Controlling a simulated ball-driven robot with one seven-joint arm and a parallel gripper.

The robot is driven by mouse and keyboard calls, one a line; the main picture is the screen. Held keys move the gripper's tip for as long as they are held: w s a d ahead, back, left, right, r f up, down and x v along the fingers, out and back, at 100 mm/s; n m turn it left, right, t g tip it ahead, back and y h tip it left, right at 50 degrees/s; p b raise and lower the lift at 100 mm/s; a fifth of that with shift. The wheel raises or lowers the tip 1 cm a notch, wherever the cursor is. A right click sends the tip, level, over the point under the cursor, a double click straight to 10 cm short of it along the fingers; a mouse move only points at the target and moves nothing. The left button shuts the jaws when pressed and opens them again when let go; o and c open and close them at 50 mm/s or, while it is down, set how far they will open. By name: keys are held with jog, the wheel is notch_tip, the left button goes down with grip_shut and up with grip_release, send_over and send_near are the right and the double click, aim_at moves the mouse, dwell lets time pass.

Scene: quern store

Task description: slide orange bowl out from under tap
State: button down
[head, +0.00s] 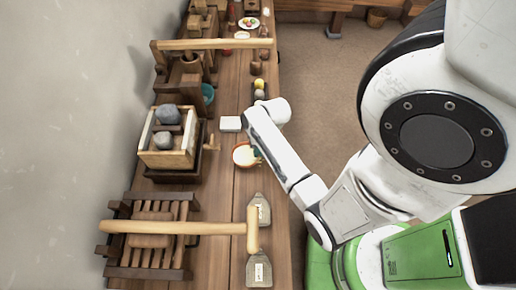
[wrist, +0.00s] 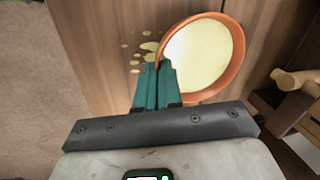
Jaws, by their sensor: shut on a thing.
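The orange bowl (wrist: 237,72) has a pale, cream-coloured inside and stands on the wooden bench. It also shows in the head view (head: 240,155), partly hidden by my arm. My gripper (wrist: 160,68) has its teal fingers closed together on the bowl's near-left rim. In the head view my gripper (head: 257,151) is at the bowl's right side. The wooden tap (head: 210,143) juts from the box with stones, to the left of the bowl. In the wrist view a wooden piece that looks like the tap (wrist: 296,80) is right of the bowl, apart from it.
Pale splashes (wrist: 143,48) lie on the bench beside the bowl. A white block (head: 231,124) is just behind it. The box with grey stones (head: 168,158) stands at left. Two tagged grey sacks (head: 259,270) and a slatted wooden press (head: 150,255) are nearer.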

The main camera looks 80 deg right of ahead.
jog(key=shift+s, duration=0.15)
jog(key=c, duration=1.2)
grip_release()
jog(key=v, duration=1)
jog(key=shift+r, duration=0.35)
jog(key=shift+s, duration=0.15)
